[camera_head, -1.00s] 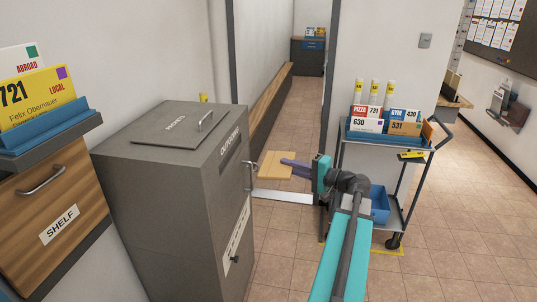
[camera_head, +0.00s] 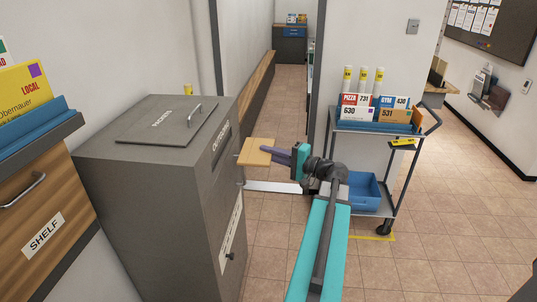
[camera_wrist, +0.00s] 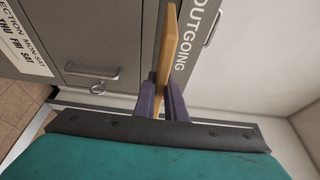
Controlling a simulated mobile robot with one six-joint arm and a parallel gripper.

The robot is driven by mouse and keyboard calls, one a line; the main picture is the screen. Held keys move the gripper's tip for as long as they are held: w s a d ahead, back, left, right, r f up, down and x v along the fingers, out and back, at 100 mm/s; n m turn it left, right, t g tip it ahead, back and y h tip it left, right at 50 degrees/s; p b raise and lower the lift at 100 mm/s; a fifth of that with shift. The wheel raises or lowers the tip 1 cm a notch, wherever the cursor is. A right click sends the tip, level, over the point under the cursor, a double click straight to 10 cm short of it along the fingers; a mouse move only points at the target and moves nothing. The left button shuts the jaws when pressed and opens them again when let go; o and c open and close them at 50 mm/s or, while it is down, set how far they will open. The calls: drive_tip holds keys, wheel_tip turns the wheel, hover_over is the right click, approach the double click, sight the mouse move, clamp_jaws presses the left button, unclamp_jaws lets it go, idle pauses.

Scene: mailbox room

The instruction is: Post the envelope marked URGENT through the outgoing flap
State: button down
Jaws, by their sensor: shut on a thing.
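My gripper (camera_head: 275,153) is shut on a plain tan envelope (camera_head: 256,152), whose mark I cannot read. In the wrist view, the envelope (camera_wrist: 167,45) stands nearly edge-on between the purple fingers of my gripper (camera_wrist: 165,92). The grey mailbox (camera_head: 150,200) carries the word OUTGOING (camera_head: 220,144) high on its front. The envelope is in front of the mailbox, near the lettering and flap. I cannot tell whether it touches.
A trolley (camera_head: 372,128) with racked mail and a blue bin (camera_head: 364,192) stands to the right. A wooden shelf unit (camera_head: 35,225) with a yellow card (camera_head: 25,92) is at the left. Tiled floor (camera_head: 440,235) is open at the front right.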

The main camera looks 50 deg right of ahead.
sight(221, 148)
drive_tip(key=shift+w, duration=0.15)
drive_tip(key=shift+w+a+p, duration=0.1)
drive_tip(key=shift+w+a, duration=0.4)
drive_tip(key=shift+w, duration=0.25)
drive_tip(key=shift+w+a+p, duration=0.15)
drive_tip(key=shift+w+a, duration=0.3)
drive_tip(key=shift+w, duration=0.25)
drive_tip(key=shift+w+a+p, duration=0.1)
drive_tip(key=shift+w+a, duration=0.4)
drive_tip(key=shift+w, duration=0.25)
drive_tip(key=shift+w+a+b, duration=0.25)
drive_tip(key=shift+w+a, duration=0.3)
drive_tip(key=shift+w, duration=0.35)
drive_tip(key=shift+w+a+b, duration=0.25)
drive_tip(key=shift+w+a, duration=0.3)
drive_tip(key=shift+w, duration=0.35)
drive_tip(key=shift+w+a, duration=0.1)
drive_tip(key=shift+w, duration=0.05)
drive_tip(key=shift+w+a+b, duration=0.25)
drive_tip(key=shift+w+a, duration=0.25)
drive_tip(key=shift+w, duration=0.3)
drive_tip(key=shift+w+a+b, duration=0.3)
drive_tip(key=shift+w+a, duration=0.2)
drive_tip(key=shift+w, duration=0.35)
drive_tip(key=shift+w+a+b, duration=0.25)
drive_tip(key=shift+w+a, duration=0.25)
drive_tip(key=shift+w, duration=0.3)
